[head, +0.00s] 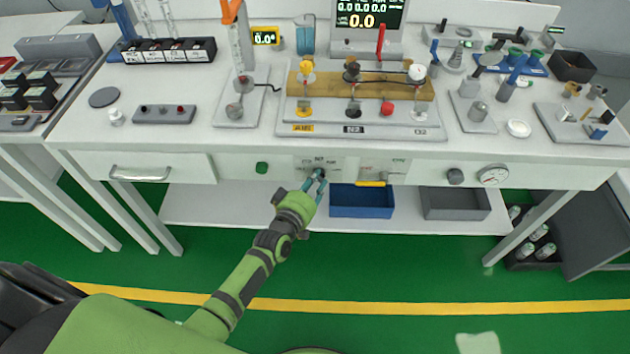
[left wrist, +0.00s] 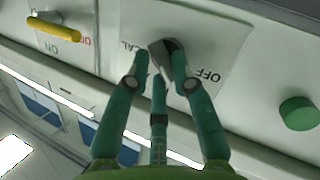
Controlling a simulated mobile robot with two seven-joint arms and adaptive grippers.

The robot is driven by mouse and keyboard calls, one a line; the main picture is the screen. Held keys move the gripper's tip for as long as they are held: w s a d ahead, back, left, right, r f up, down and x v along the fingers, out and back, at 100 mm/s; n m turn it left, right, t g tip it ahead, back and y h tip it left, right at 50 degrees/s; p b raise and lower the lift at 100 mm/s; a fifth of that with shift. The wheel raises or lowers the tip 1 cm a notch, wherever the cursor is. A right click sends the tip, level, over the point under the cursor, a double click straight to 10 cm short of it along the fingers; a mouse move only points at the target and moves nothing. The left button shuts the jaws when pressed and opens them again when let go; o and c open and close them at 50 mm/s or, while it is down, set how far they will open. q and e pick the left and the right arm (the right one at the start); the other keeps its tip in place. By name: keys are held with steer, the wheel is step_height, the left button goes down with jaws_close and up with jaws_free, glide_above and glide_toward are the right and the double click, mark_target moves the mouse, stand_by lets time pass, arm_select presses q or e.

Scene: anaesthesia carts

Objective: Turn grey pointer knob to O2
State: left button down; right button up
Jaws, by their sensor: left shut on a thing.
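The grey pointer knob (left wrist: 162,47) sits on a pale label plate (left wrist: 215,45) on the front panel of the bench. My left gripper (head: 317,182) reaches up to it from below, and its teal fingers (left wrist: 160,62) are shut on the knob's sides in the left wrist view. The plate shows upside down there, with OFF to the right of the knob and CAL to its left. An O2 mark cannot be read; fingers cover part of the plate. In the head view the fingers mostly hide the knob. My right gripper is not in view.
A green knob (head: 262,168) is left of the plate, and a yellow lever (head: 370,184) is to its right. A grey round knob (head: 455,176) and gauge (head: 493,176) sit farther right. A blue bin (head: 362,210) stands on the shelf below.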

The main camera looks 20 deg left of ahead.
arm_select(q)
steer(key=c, duration=1)
jaws_free()
steer(key=shift+d, duration=0.1)
steer(key=shift+c, duration=0.2)
steer(key=v, duration=1.2)
steer(key=shift+f, duration=0.1)
steer(key=s+f+m+g, duration=0.2)
steer(key=s+f+g, duration=0.3)
steer(key=f, duration=0.7)
steer(key=s+f+m+g, duration=0.2)
steer(key=s+f, duration=0.5)
steer(key=f, duration=0.4)
steer(key=s+a+f+m+g, duration=0.1)
steer(key=s+f, duration=0.3)
steer(key=s, duration=0.4)
steer(key=s+a+f+m+g+y, duration=0.1)
steer(key=s+f+g, duration=0.3)
steer(key=s, duration=0.4)
steer(key=s+a+f+m+g+y, duration=0.1)
steer(key=s+a+f+m+g, duration=0.1)
steer(key=s+f, duration=0.3)
steer(key=s+m, duration=0.1)
steer(key=s, duration=0.2)
steer(key=shift+f+g, duration=0.4)
